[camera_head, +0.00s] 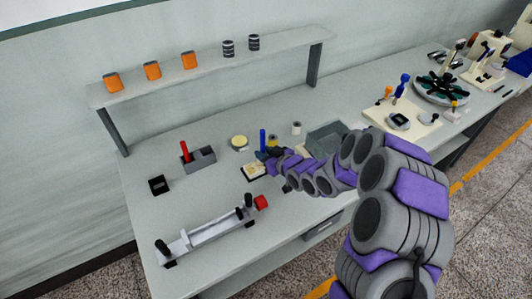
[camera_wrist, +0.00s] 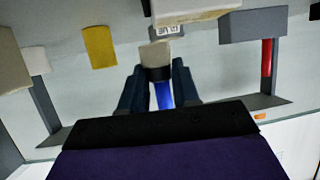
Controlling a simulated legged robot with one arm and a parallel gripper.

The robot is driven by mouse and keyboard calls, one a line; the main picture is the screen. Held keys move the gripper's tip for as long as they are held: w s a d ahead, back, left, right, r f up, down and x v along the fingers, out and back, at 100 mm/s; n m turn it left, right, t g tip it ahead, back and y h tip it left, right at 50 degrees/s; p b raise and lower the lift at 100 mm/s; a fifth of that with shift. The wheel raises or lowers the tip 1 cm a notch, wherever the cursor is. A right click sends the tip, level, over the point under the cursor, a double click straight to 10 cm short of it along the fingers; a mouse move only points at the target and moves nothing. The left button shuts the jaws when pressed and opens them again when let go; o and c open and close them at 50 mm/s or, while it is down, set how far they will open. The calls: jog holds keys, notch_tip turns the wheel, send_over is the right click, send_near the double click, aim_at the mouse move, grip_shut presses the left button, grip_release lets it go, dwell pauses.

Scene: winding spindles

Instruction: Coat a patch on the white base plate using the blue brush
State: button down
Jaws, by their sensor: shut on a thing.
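My gripper (camera_head: 270,154) is over the middle of the table, shut on the blue brush. The blue brush (camera_head: 262,139) stands roughly upright, its blue handle pointing up. In the wrist view the brush's blue handle (camera_wrist: 163,95) is between the two dark fingers, with a black collar and a pale head beyond them. The white base plate (camera_head: 254,173), with dark parts on it, lies on the table just in front of and left of my gripper. A pale block at the top edge of the wrist view (camera_wrist: 192,9) may be part of it. Whether the bristles touch the plate cannot be told.
A grey holder (camera_head: 200,161) with a red-handled tool (camera_head: 185,151) stands to the left. A grey tray (camera_head: 327,137) is to the right. A long metal fixture (camera_head: 210,232) lies in front. A shelf (camera_head: 205,65) runs behind.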

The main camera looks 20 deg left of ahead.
jog(key=shift+d+r, duration=0.15)
jog(key=shift+d, duration=0.3)
jog(key=shift+a+f, duration=0.15)
jog(key=shift+f, duration=0.05)
jog(key=shift+a+f, duration=0.15)
jog(key=shift+f, duration=0.2)
jog(key=shift+d+f, duration=0.15)
jog(key=shift+d, duration=0.05)
jog(key=shift+a+f, duration=0.1)
jog(key=shift+f, duration=0.15)
